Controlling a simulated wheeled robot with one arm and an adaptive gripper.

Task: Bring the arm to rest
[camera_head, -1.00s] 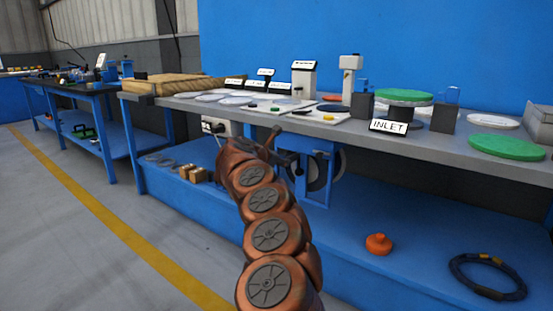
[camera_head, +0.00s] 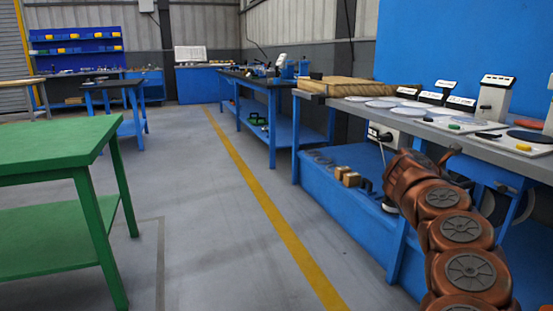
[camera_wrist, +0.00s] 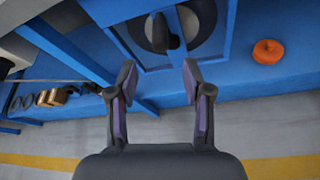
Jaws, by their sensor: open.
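My gripper (camera_wrist: 158,80) is open and empty in the wrist view, its two fingers spread apart. Beyond the fingers are the blue front of the workbench and a round dark and grey part (camera_wrist: 175,28) under it. In the head view my copper-coloured arm reaches up from the lower right, in front of the blue workbench (camera_head: 345,205).
A green table (camera_head: 60,155) stands at the left. Grey floor with a yellow line (camera_head: 265,215) lies open between it and the workbench. An orange knob-like part (camera_wrist: 268,51) and small tan blocks (camera_head: 347,176) lie on the lower shelf.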

